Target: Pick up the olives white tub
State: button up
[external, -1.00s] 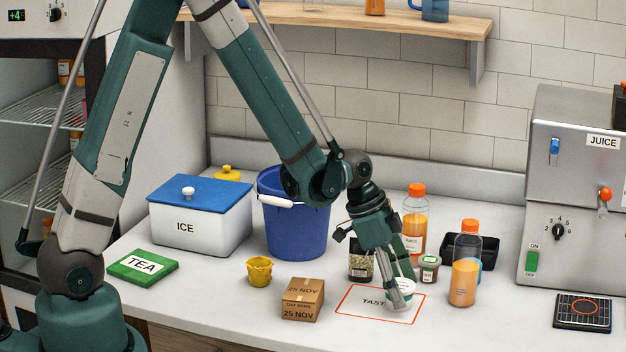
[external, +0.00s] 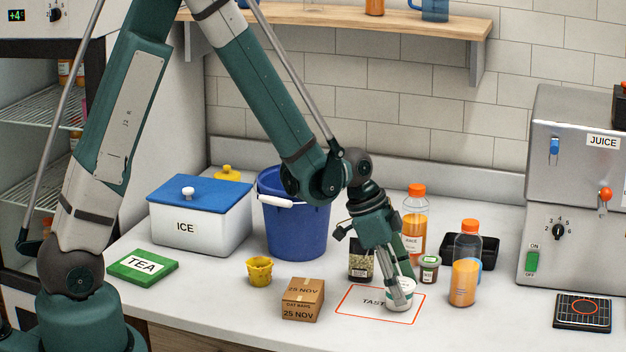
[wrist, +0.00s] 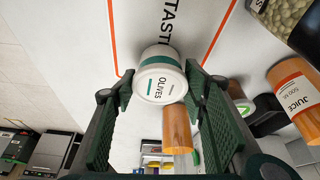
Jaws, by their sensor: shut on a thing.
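The white olives tub (wrist: 160,82) has a green band and the word OLIVES on its lid. In the external view the tub (external: 405,292) stands on the orange-outlined TASTING mat (external: 350,301), mostly behind my fingers. My gripper (external: 400,297) reaches down onto the mat from above. In the wrist view my gripper (wrist: 158,92) has one finger on each side of the tub, shut on it. The tub looks upright. Whether it is lifted off the mat cannot be told.
A cardboard box (external: 302,299) stands left of the mat.

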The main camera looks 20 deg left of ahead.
jog(key=shift+r+p, duration=0.85)
jog(key=shift+r, duration=4)
